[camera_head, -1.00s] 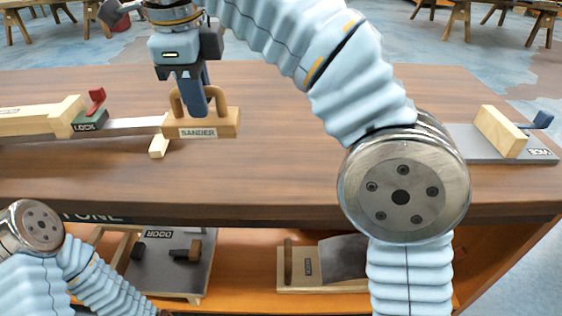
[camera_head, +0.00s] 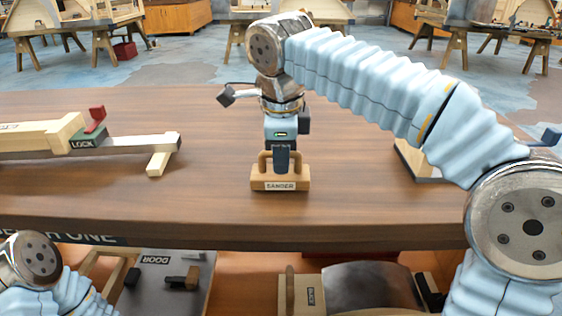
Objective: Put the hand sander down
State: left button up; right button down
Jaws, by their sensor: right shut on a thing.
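The hand sander (camera_head: 280,185) is a small wooden block with a looped handle and a "SANDER" label. It is upright at the middle of the brown bench top (camera_head: 350,215). My right gripper (camera_head: 281,160) points down from above and is shut on the sander's handle. The sander's underside is at or very close to the bench surface; I cannot tell if it touches. My left arm shows at the lower left, but its gripper is out of view.
A wooden frame piece with a green "LOCK" block (camera_head: 85,141) and red lever lies at the left of the bench. A pale block (camera_head: 408,160) on the right is partly behind my right arm. A "DOOR" panel (camera_head: 155,285) lies on the shelf below. Bench around the sander is clear.

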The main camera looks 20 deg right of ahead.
aim_at(281, 180)
jog(key=shift+f, duration=0.35)
jog(key=shift+f, duration=0.2)
jog(key=c, duration=1)
grip_release()
jog(key=shift+r, duration=0.1)
jog(key=r+p, duration=0.1)
jog(key=r, duration=0.3)
jog(key=s+r+p, duration=0.1)
jog(key=r, duration=0.3)
jog(key=s+r+p, duration=0.1)
jog(key=r, duration=0.3)
jog(key=shift+s+a, duration=0.15)
jog(key=shift+a, duration=0.2)
